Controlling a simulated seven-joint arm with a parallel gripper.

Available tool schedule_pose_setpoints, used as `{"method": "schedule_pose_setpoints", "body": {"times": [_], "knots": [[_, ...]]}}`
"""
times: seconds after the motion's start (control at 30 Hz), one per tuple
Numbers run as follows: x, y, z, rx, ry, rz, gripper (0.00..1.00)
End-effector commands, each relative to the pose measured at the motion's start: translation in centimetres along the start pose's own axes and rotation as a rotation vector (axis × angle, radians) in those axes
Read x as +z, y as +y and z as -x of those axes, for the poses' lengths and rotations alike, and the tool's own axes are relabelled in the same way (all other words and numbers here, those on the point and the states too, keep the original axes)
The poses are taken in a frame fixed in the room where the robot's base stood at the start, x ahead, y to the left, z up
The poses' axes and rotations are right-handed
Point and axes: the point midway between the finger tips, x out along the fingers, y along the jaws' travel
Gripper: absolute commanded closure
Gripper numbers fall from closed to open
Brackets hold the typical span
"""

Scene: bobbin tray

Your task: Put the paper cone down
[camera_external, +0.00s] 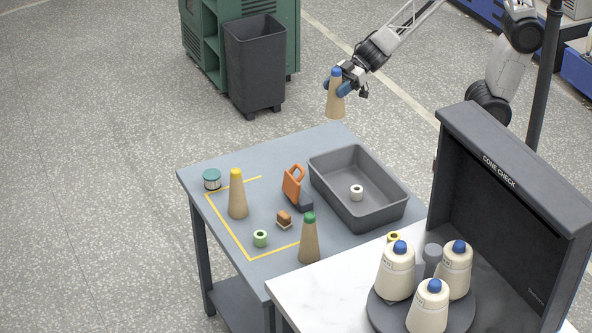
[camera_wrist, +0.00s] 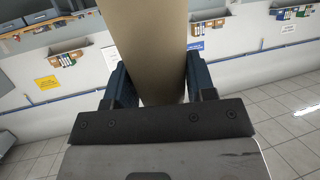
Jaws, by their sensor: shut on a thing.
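A tan paper cone with a blue tip (camera_external: 336,103) hangs upright in my gripper (camera_external: 340,86), which is shut on its upper part. The cone is in the air above and beyond the far edge of the grey table (camera_external: 290,145). In the wrist view the cone (camera_wrist: 150,45) fills the space between the two dark blue fingers of my gripper (camera_wrist: 155,85). Two other tan paper cones stand upright on the table: one with a yellow tip (camera_external: 238,195) at the left and one with a green tip (camera_external: 309,240) nearer the front.
A grey tray (camera_external: 330,185) holds a white spool (camera_external: 357,192). White yarn cones (camera_external: 396,272) stand before the dark panel. The table's far left is clear.

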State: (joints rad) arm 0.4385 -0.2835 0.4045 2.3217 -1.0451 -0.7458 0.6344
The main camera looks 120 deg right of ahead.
Motion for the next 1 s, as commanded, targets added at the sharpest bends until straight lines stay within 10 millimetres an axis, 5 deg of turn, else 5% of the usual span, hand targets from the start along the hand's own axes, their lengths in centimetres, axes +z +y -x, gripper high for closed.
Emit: {"method": "schedule_pose_setpoints", "body": {"times": [0.47, 1.0], "knots": [[-4.3, -7.1, -9.3, -0.279, -0.001, 0.102, 0.73], [-7.5, -18.0, -18.1, -0.595, -0.001, 0.216, 0.73]]}}
